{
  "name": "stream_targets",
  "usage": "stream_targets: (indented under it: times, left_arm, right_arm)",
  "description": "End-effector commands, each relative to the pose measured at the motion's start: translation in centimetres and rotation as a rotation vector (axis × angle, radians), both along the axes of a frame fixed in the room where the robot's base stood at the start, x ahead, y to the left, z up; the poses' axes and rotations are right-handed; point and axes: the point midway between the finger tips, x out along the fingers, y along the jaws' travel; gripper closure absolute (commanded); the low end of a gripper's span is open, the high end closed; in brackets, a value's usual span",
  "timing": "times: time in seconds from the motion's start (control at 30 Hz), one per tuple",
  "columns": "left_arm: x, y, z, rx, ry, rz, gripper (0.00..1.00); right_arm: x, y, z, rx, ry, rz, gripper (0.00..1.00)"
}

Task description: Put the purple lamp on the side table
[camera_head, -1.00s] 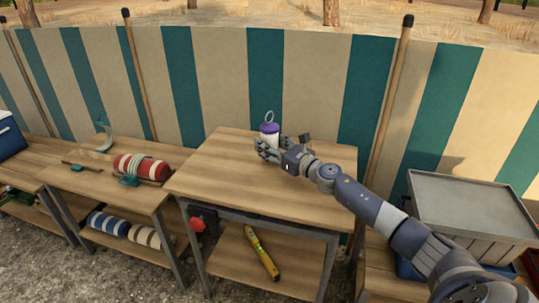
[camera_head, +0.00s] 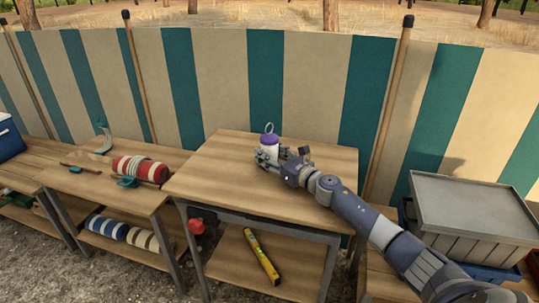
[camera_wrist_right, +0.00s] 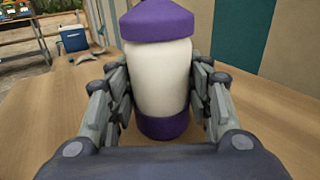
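The purple lamp (camera_head: 269,150) has a white body, a purple top and base, and a ring handle. It is upright at the back middle of the wooden side table (camera_head: 235,195). My right gripper (camera_head: 270,161) has its fingers on both sides of the lamp. In the right wrist view the lamp (camera_wrist_right: 160,75) stands between the finger pads, which look closed against its body. Its purple base shows low between the fingers. I cannot tell for sure whether the base touches the tabletop. My left gripper is not in view.
A lower bench (camera_head: 85,185) on the left holds a red striped roll (camera_head: 140,168) and small tools. A grey lidded crate (camera_head: 470,205) stands at the right. A yellow tool (camera_head: 262,257) lies on the table's lower shelf. A striped windbreak (camera_head: 220,80) stands behind. The tabletop's front is clear.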

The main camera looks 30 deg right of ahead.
Motion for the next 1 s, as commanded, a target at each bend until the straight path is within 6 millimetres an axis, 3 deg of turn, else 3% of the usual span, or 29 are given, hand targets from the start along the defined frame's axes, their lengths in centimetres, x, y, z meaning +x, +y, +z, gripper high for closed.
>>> stream_targets:
  times: [0.03,0.07,0.53,0.7,1.0]
  left_arm:
    - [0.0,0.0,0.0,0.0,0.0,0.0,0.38]
    - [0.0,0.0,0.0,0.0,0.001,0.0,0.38]
    - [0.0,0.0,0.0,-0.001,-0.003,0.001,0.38]
    - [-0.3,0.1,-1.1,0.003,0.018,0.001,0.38]
    - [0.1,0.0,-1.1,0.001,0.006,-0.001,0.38]
  right_arm:
    - [0.0,0.0,0.0,0.0,0.0,0.0,0.4]
    - [0.0,0.0,0.0,0.0,0.0,0.0,0.34]
    - [0.0,0.0,0.3,0.0,0.0,0.0,0.34]
    - [-1.9,-0.4,0.0,-0.001,0.003,0.0,0.34]
    - [-6.3,-0.9,0.0,-0.001,0.003,0.002,0.34]
